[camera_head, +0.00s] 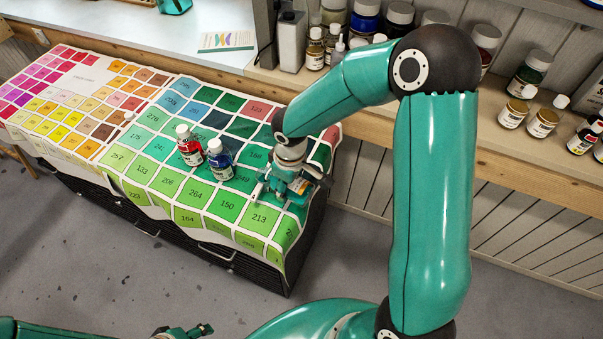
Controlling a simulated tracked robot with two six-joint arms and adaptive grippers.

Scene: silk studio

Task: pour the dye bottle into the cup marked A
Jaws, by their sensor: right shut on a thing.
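A red bottle (190,147) and a blue bottle (219,162), both with white caps, stand upright side by side on the colour chart. Which is the dye bottle I cannot tell. My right gripper (282,192) points down over the green end of the chart, right of the blue bottle. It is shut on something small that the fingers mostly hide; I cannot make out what. I cannot make out a cup marked A. My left gripper (186,331) shows only partly at the bottom edge, far from the bottles; its opening is unclear.
The colour chart (171,217) drapes over a dark drawer cabinet (262,273). A wooden shelf (365,122) behind holds several jars, small bottles and a grey canister (291,42). The chart's left half is mostly clear.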

